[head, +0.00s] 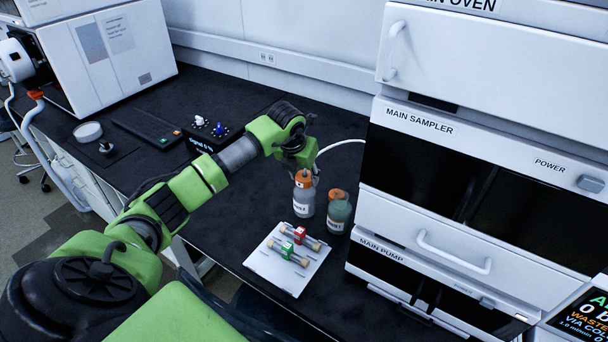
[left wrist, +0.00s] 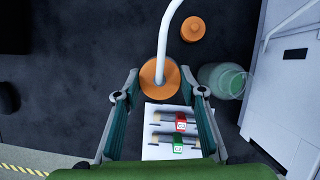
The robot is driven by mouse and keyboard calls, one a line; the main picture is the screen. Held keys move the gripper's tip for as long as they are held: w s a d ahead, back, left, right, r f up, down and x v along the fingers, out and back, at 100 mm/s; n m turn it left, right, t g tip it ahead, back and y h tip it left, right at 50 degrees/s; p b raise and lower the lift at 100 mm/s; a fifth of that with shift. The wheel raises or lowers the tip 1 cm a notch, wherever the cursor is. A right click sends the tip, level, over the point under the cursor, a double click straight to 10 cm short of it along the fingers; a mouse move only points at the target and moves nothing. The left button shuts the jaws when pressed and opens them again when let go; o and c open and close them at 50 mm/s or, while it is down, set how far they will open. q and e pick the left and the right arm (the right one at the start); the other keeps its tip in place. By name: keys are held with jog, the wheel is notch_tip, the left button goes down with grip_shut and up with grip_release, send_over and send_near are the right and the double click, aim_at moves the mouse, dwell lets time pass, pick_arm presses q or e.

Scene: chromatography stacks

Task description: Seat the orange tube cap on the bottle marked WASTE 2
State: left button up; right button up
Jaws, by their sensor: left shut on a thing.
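My left gripper (head: 302,169) is shut on the orange tube cap, which shows between the fingertips in the left wrist view (left wrist: 152,88). A white tube (left wrist: 166,40) rises from the cap. In the head view the cap (head: 303,181) is right at the top of a grey bottle (head: 303,201) with a white label; I cannot tell whether it is seated or just above the neck. A greenish bottle (head: 339,214), also labelled, stands to the right and shows in the left wrist view (left wrist: 224,82). The label words are too small to read. My right gripper is not in view.
Another orange cap (left wrist: 193,29) without a tube shows beyond the bottles. A white tray (head: 265,268) with red and green marked columns lies in front. The instrument stack (head: 420,215) closes off the right. The black bench (head: 235,205) is clear left of the bottles.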

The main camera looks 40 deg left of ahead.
aim_at(304, 177)
pick_arm(q)
jog(key=shift+f, duration=0.2)
jog(key=shift+f+b, duration=0.2)
jog(key=shift+b, duration=0.2)
jog(key=o, duration=1.6)
jog(key=shift+r, duration=0.1)
jog(key=shift+r+p, duration=2.2)
jog(key=shift+r, duration=1.25)
